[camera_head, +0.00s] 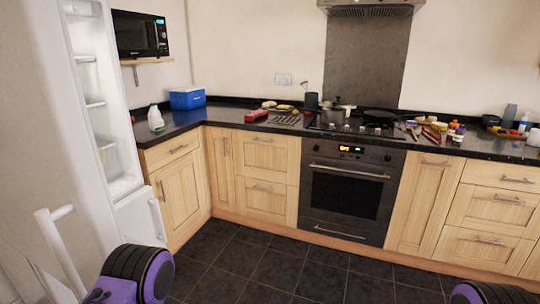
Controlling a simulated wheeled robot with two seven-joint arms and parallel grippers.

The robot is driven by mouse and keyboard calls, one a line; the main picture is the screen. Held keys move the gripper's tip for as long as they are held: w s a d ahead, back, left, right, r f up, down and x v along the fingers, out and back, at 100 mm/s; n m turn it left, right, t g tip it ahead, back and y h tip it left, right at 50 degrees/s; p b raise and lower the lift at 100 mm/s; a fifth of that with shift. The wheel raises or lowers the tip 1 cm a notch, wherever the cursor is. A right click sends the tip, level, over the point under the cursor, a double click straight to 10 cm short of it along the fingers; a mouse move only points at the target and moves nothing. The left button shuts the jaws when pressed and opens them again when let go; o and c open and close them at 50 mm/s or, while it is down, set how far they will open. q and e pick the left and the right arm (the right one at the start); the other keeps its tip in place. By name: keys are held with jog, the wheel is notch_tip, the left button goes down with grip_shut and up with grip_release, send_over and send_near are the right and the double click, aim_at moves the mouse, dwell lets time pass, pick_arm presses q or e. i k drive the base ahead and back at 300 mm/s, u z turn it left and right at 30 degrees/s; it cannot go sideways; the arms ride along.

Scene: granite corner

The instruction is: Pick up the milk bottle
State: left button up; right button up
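A white milk bottle (155,118) with a green cap stands upright on the dark countertop at the left, near the open fridge. Nothing touches it. Purple and black parts of my arms show at the bottom of the head view, one left of centre and one at the right corner. Both are far from the bottle. No gripper fingers are visible on either side.
An open white fridge (108,155) stands at the left, beside the counter end. A blue box (187,98) sits on the counter behind and right of the bottle. A black microwave (140,35) hangs above. The dark tiled floor (290,270) is clear.

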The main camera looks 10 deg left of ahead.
aim_at(156, 123)
jog(key=i, duration=1.3)
jog(key=u, duration=0.6)
jog(key=i, duration=0.85)
jog(key=u, duration=0.4)
jog(key=i, duration=1.65)
jog(key=z, duration=0.05)
